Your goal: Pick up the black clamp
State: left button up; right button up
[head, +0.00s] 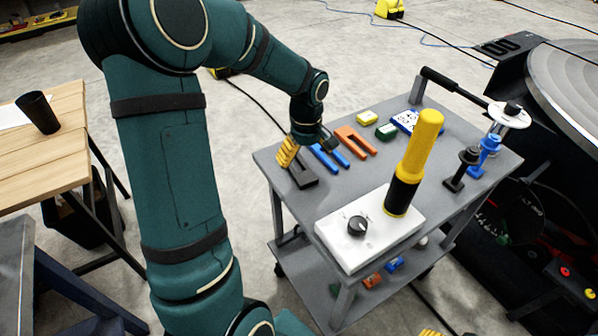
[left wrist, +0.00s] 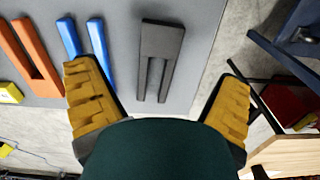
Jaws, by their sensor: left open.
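The black clamp (head: 304,179) is a dark two-pronged fork lying flat on the left part of the grey cart top. In the left wrist view the clamp (left wrist: 162,38) lies between the finger lines, its prongs pointing toward my palm. My left gripper (head: 306,156) is open and empty, with yellow-padded fingers spread wide to either side of the clamp. I cannot tell its exact height above the clamp. In the head view the fingers partly hide the clamp. A sliver of yellow padding at the bottom edge (head: 432,332) looks like my right gripper; its jaws do not show.
Close beside the clamp lie a blue fork (head: 329,157) and an orange fork (head: 355,141). A white box (head: 340,236) with a black knob and a yellow-black cylinder (head: 417,157) stand nearer. A wooden table (head: 40,150) is at the left, the round positioner (head: 575,90) at the right.

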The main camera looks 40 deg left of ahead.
aim_at(305, 176)
pick_arm(q)
notch_tip(305, 176, down, 2)
jog(key=shift+f, duration=0.1)
notch_tip(305, 176, down, 5)
jog(key=shift+f+b, duration=0.1)
jog(key=shift+b, duration=0.9)
jog(key=c, duration=1.4)
